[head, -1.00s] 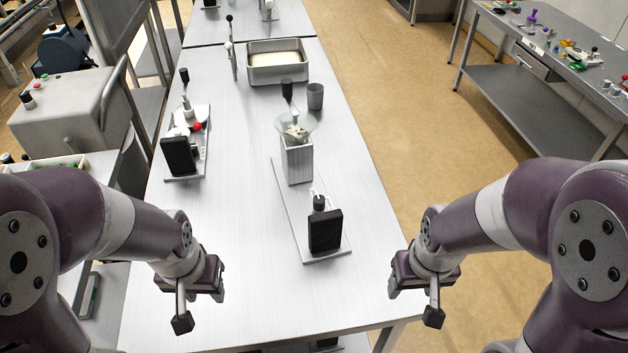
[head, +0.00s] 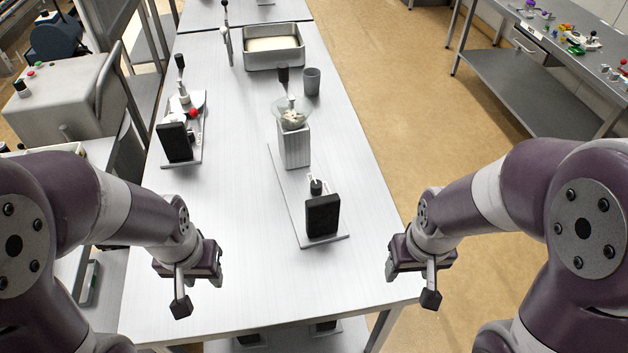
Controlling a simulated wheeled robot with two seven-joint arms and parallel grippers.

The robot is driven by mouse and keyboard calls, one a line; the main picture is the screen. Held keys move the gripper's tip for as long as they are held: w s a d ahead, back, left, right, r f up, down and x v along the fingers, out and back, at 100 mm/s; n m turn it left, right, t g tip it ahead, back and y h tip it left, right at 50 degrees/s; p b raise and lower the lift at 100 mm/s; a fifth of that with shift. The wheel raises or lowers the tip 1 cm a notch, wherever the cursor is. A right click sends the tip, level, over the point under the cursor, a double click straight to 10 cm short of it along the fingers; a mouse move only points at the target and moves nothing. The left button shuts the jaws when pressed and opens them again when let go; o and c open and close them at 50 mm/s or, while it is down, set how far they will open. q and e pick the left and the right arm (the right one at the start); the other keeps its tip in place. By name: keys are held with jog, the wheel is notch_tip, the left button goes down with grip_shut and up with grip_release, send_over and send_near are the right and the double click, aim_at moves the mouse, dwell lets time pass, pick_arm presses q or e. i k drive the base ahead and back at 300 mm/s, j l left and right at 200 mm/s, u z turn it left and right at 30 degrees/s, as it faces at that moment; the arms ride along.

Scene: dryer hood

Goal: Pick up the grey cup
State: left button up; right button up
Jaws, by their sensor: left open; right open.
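The grey cup (head: 312,82) stands upright on the white table, near its right edge and behind the tall square block with the glass funnel. My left gripper (head: 200,286) is open and empty over the near left part of the table. My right gripper (head: 409,279) is open and empty near the table's right front edge. Both grippers are far from the cup, on the near side of it.
A device with a square metal post (head: 294,146) and black box (head: 323,215) stands between the grippers and the cup. A similar device (head: 175,142) stands left. A metal tray (head: 273,57) is behind the cup. The table (head: 236,200) is bare in its near middle.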

aim_at(311, 76)
jog(key=k+l, duration=0.35)
jog(key=l, duration=0.25)
jog(key=l+u, duration=0.35)
jog(key=l, duration=2)
jog(key=i+l+u, duration=0.1)
jog(key=i+l, duration=0.25)
jog(key=i+l+u, duration=0.15)
jog(key=i+l, duration=0.2)
jog(key=l, duration=0.15)
jog(key=i+l+u, duration=0.1)
jog(key=i+l, duration=0.25)
jog(key=i+l+u, duration=0.1)
jog(key=i+l, duration=0.2)
jog(key=l, duration=0.3)
jog(key=i+u, duration=0.1)
jog(key=i, duration=0.35)
jog(key=i+l+u, duration=0.1)
jog(key=i, duration=0.4)
jog(key=i+l+u, duration=0.1)
jog(key=i, duration=0.35)
jog(key=i+l+u, duration=0.1)
jog(key=i, duration=0.4)
jog(key=i+j, duration=0.15)
jog(key=i, duration=0.1)
